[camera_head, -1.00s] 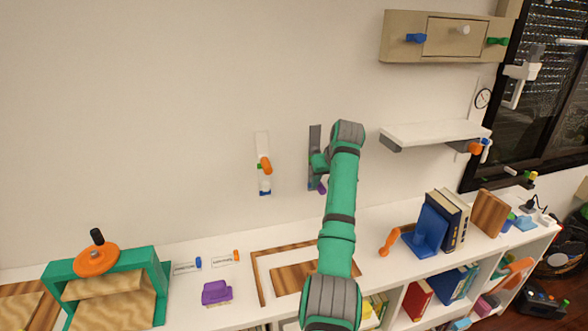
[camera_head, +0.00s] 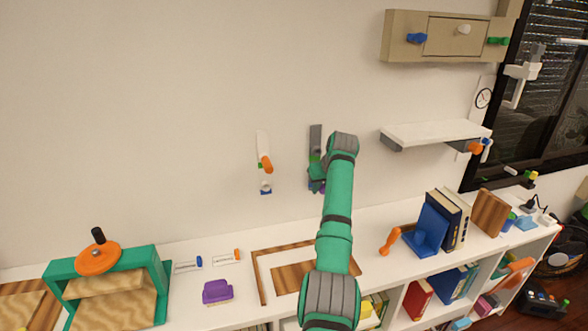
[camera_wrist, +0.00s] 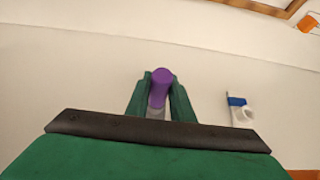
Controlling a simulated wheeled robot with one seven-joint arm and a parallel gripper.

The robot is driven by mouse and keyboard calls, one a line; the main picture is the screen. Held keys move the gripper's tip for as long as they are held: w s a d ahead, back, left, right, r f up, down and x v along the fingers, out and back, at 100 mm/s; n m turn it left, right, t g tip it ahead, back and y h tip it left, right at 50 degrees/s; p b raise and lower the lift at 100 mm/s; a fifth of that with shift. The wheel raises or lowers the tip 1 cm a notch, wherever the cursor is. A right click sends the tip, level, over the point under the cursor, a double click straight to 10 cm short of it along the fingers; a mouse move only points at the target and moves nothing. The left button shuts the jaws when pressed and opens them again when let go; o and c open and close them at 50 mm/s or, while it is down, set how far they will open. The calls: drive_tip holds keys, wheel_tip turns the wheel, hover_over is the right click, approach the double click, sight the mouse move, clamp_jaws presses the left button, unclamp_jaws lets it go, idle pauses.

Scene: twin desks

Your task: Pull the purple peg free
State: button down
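The purple peg (camera_wrist: 161,84) stands between the two green fingers of my gripper (camera_wrist: 161,90) in the wrist view. The fingers lie close along both its sides, and I cannot tell whether both press on it. Its lower end meets a grey part between the fingers. In the head view my gripper (camera_head: 316,178) is at the lower part of a dark grey wall strip (camera_head: 315,137), and a little purple shows there. My gripper and arm hide most of the peg in that view.
A second wall strip with an orange handle (camera_head: 266,164) hangs to the left. A white wall shelf (camera_head: 430,131) is to the right. Below stands a white bookcase top (camera_head: 380,282) with a wooden frame (camera_head: 257,275), a purple block (camera_head: 216,291) and books.

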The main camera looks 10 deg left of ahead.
drive_tip(key=shift+s+d, duration=0.35)
drive_tip(key=shift+s, duration=0.35)
idle(1.0)
drive_tip(key=shift+s+d, duration=0.35)
drive_tip(key=shift+s, duration=0.4)
drive_tip(key=shift+s+d, duration=0.4)
drive_tip(key=shift+s, duration=0.4)
drive_tip(key=shift+s+d, duration=0.35)
drive_tip(key=shift+s, duration=0.4)
